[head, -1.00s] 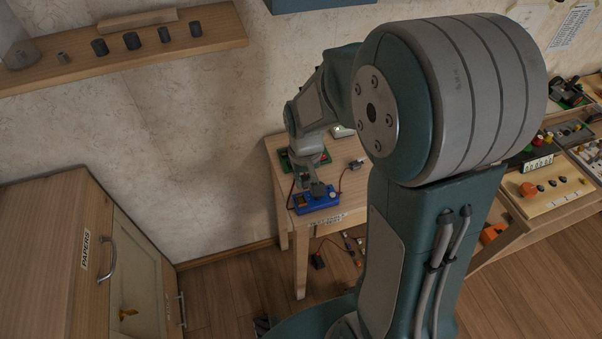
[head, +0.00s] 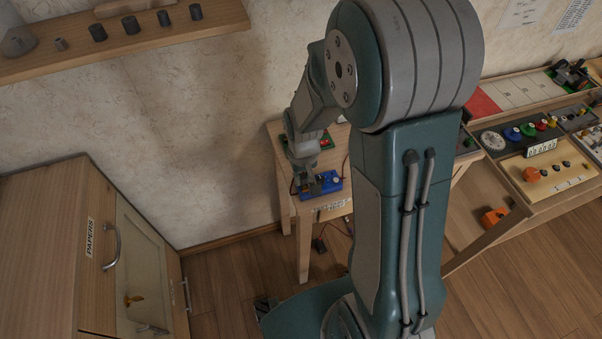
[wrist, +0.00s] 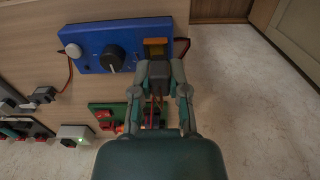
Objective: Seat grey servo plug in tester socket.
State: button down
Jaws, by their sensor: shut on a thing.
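The blue tester (wrist: 88,45) lies on the small wooden table, with a black knob (wrist: 113,57) and a white round button on it. Its socket (wrist: 155,49), a dark opening with an orange-yellow edge, is at the right end in the wrist view. My gripper (wrist: 160,72) is shut on the dark grey servo plug (wrist: 157,74), whose coloured wires trail back between the fingers. The plug's front is right at the socket; I cannot tell whether it has entered. In the head view my gripper (head: 302,183) is at the left end of the tester (head: 328,183).
A cabinet (head: 65,235) stands left, and a bench with several devices (head: 545,165) stands right.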

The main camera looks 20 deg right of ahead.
aim_at(305, 175)
jog(key=shift+d, duration=0.45)
jog(key=shift+a, duration=0.6)
jog(key=shift+d, duration=0.15)
jog(key=shift+d, duration=0.25)
dwell(0.3)
jog(key=shift+f, duration=0.5)
jog(key=c, duration=0.5)
grip_release()
jog(key=shift+c, duration=0.2)
jog(key=shift+r, duration=2.5)
